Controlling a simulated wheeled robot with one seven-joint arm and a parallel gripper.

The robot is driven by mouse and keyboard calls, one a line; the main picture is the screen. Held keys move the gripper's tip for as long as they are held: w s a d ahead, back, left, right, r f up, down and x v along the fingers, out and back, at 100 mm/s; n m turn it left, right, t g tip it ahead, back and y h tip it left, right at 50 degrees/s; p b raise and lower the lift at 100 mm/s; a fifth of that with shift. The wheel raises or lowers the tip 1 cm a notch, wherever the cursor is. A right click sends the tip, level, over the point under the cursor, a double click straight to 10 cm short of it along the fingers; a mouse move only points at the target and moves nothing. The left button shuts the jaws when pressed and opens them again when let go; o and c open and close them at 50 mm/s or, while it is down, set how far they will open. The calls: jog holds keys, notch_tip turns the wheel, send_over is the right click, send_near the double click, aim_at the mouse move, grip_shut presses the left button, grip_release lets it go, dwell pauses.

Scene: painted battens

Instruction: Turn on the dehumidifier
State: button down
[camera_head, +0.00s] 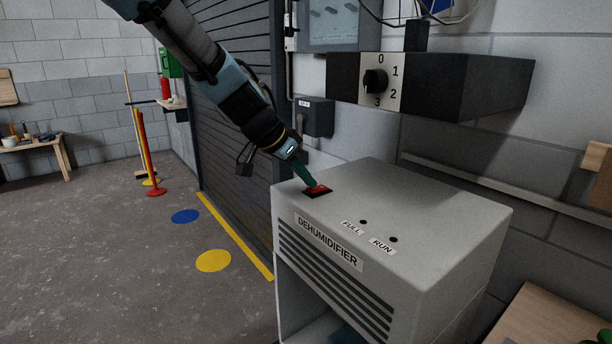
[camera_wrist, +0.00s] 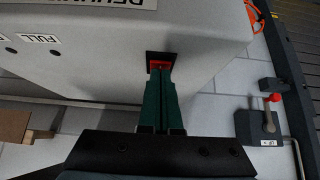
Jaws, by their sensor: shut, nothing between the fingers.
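The dehumidifier (camera_head: 400,225) is a grey box with a name label and a slotted front. A red rocker switch (camera_head: 317,189) in a black frame sits on its top, near the left corner. The switch also shows in the wrist view (camera_wrist: 160,60), partly hidden by my fingers. My gripper (camera_head: 308,181) is shut and empty, its green fingertips at the switch; I cannot tell whether they touch it. The indicators beside the FULL label (camera_head: 351,227) and the RUN label (camera_head: 382,246) look dark.
A dark box with a rotary knob (camera_head: 375,81) marked 0 to 3 is on the wall behind. A small grey wall box (camera_head: 313,116) is left of it. A wooden surface (camera_head: 555,320) is at the lower right. The floor at left (camera_head: 110,265) is open.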

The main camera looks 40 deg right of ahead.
jog(key=shift+f, duration=0.15)
jog(key=f+b, duration=0.1)
jog(key=b, duration=0.1)
jog(key=shift+a+f+b, duration=0.1)
jog(key=shift+a+b, duration=0.05)
jog(key=shift+b, duration=0.2)
jog(key=shift+r+p, duration=0.3)
jog(key=shift+p, duration=0.05)
jog(key=shift+r, duration=0.1)
jog(key=shift+r+p, duration=0.35)
jog(key=shift+r, duration=0.4)
jog(key=shift+r+p, duration=0.4)
jog(key=shift+r, duration=0.15)
jog(key=r+p, duration=0.2)
jog(key=r, duration=0.1)
jog(key=shift+w+a+r, duration=0.1)
jog(key=shift+a+r, duration=0.15)
jog(key=shift+a, duration=0.15)
jog(key=a+r+b, duration=0.3)
jog(key=a+r, duration=0.2)
jog(key=a, duration=0.2)
jog(key=shift+w+a+r, duration=0.15)
jog(key=shift+a+r, duration=0.1)
jog(key=shift+a, duration=0.05)
